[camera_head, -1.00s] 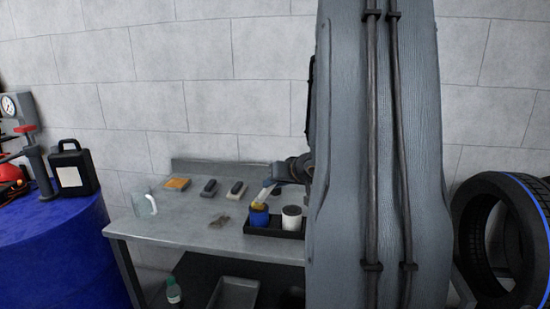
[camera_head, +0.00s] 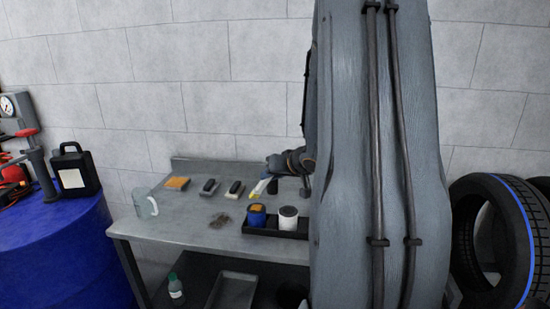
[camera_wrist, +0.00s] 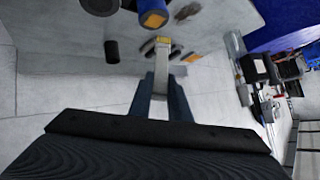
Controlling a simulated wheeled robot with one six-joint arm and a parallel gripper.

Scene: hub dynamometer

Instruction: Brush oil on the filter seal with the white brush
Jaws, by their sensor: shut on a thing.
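My gripper (camera_head: 272,166) is shut on the white brush (camera_head: 260,187) above the bench. The brush's yellow tip points down and is clear of the cans. In the wrist view the fingers (camera_wrist: 166,92) hold the brush (camera_wrist: 162,66), with its yellow end pointing away. A blue can (camera_head: 256,217) with an orange-yellow top and a white can (camera_head: 288,220) with a dark top stand in a black tray (camera_head: 262,232). The blue can also shows in the wrist view (camera_wrist: 153,12). I cannot tell which bears the filter seal. The arm hides the tray's right end.
A dark cylinder (camera_head: 272,186) stands behind the tray. An orange-topped block (camera_head: 176,184), two dark blocks (camera_head: 209,187) (camera_head: 235,189), a clear mug (camera_head: 146,204) and a brownish patch (camera_head: 220,221) are on the grey bench (camera_head: 185,232). Tyres (camera_head: 500,235) stand right.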

